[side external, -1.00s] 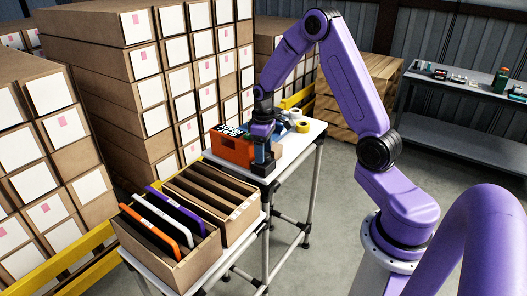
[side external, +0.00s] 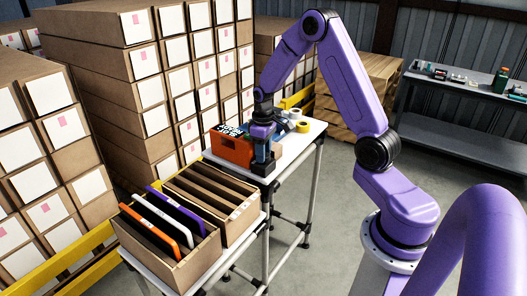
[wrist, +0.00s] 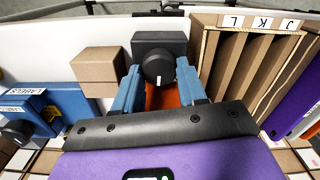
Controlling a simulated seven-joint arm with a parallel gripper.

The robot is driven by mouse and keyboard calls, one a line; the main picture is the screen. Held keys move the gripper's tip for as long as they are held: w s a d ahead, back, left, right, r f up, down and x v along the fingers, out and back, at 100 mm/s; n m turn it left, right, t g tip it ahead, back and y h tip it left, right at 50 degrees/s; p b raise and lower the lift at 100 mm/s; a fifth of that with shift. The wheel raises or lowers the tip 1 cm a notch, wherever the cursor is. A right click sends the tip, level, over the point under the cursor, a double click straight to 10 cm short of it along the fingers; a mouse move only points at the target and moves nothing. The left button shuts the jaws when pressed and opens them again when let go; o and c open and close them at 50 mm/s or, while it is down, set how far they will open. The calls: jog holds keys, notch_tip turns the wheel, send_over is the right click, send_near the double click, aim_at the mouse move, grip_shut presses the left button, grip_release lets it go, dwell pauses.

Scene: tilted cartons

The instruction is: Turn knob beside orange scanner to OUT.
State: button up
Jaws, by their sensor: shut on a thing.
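The orange scanner (side external: 228,152) stands on the white table; in the wrist view, a bit of orange shows behind my fingers. Beside it is a dark box (wrist: 150,42) with a round black knob (wrist: 158,68). A white mark on the knob points toward the bottom of the wrist view. My gripper (wrist: 158,80) has blue fingers on either side of the knob and is shut on it. In the side view, my gripper (side external: 263,160) points down just right of the scanner and hides the knob. No OUT label can be read.
A wooden crate (wrist: 250,22) with dividers labelled J, K, L stands close right in the wrist view. A small carton (wrist: 100,62) and a blue LABELS box (wrist: 75,100) are at left. Tape rolls (side external: 302,127) lie behind. Another crate (side external: 195,268) holds coloured tablets.

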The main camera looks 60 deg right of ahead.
jog(key=m, duration=0.3)
jog(key=shift+m, duration=0.4)
jog(key=shift+d+m, duration=0.15)
jog(key=shift+m, duration=1.75)
jog(key=o, duration=1.1)
jog(key=shift+c, duration=0.2)
jog(key=shift+r, duration=0.15)
notch_tip(320, 180, up, 17)
jog(key=shift+r, duration=0.15)
